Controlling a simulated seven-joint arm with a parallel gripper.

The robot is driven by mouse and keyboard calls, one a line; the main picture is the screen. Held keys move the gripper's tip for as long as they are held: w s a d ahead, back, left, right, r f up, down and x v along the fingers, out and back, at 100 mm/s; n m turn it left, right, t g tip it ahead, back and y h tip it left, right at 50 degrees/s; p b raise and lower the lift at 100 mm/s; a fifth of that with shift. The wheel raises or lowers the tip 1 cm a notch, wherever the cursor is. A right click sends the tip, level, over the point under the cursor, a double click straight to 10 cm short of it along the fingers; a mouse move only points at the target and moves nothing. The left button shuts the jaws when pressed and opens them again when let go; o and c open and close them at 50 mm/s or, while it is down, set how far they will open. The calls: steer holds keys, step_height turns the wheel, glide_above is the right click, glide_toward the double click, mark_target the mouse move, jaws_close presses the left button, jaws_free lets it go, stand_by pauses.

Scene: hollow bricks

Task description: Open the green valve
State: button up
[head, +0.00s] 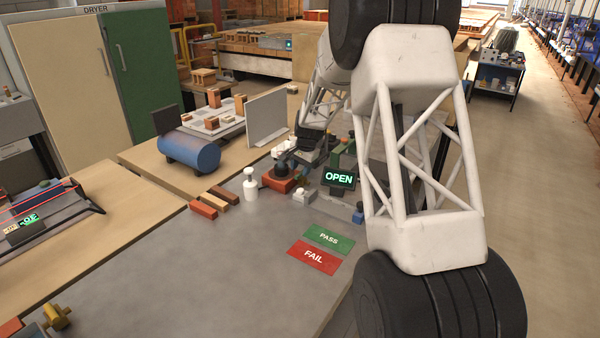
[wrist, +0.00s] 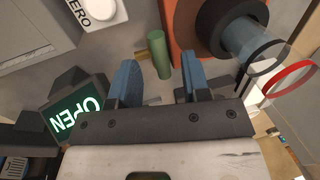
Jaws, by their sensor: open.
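The green valve handle (wrist: 159,56) is a short green bar beside a small brass piece (wrist: 142,53) in the wrist view. It stands just ahead of my gripper (wrist: 160,78), in line with the gap between the two blue fingers. The fingers are open, one on each side of the handle's line, and I see no clear contact. In the head view my gripper (head: 310,142) is low over the crowded end of the bench, and my arm hides part of that area. I cannot make out the valve handle there for certain.
A lit OPEN display (head: 338,178) stands close by; it also shows in the wrist view (wrist: 76,113). An orange-red block with a dark ring (wrist: 212,30) is beside the handle. A white ZERO button (wrist: 95,10) is near.

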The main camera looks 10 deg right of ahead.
steer(key=shift+w+a+f, duration=0.1)
steer(key=shift+a+f, duration=0.05)
steer(key=shift+f, duration=0.8)
jaws_close()
